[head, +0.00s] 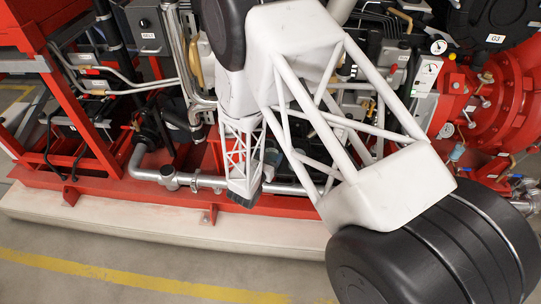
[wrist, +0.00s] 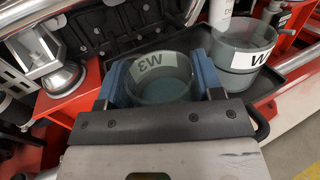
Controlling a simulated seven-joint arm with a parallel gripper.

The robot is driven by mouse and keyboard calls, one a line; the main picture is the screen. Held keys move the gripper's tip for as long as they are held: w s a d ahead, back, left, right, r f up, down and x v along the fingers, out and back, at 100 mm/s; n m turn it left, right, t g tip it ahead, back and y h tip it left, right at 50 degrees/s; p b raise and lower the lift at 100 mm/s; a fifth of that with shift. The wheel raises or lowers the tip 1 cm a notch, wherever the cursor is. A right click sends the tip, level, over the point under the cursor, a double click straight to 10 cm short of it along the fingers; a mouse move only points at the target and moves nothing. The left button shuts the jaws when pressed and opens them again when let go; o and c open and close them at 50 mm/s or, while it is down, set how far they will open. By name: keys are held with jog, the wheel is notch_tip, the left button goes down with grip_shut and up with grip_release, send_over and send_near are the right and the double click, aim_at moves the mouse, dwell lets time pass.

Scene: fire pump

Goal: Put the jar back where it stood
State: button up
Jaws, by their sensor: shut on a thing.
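My gripper (wrist: 163,80) has its blue pads on both sides of a clear round jar (wrist: 160,88) in the wrist view. The jar has a greenish tint and a white label that reads like "W3" reversed. The jar lies over or in a dark tray (wrist: 150,48); I cannot tell whether its base touches the tray. In the head view my white arm covers much of the middle, and the held jar cannot be made out clearly there.
A second grey-green jar (wrist: 242,57) with a "W" label stands on the tray at right, beside a white cylinder (wrist: 221,14). A red bracket with a metal knob (wrist: 62,75) is at left. Red pump framing (head: 110,190) and pipes crowd the head view; the floor in front is clear.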

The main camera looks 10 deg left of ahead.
jog(key=o, duration=1.1)
jog(key=shift+c, duration=0.2)
jog(key=shift+r, duration=0.1)
jog(key=shift+s, duration=0.1)
jog(key=v, duration=1.2)
jog(key=shift+r, duration=0.1)
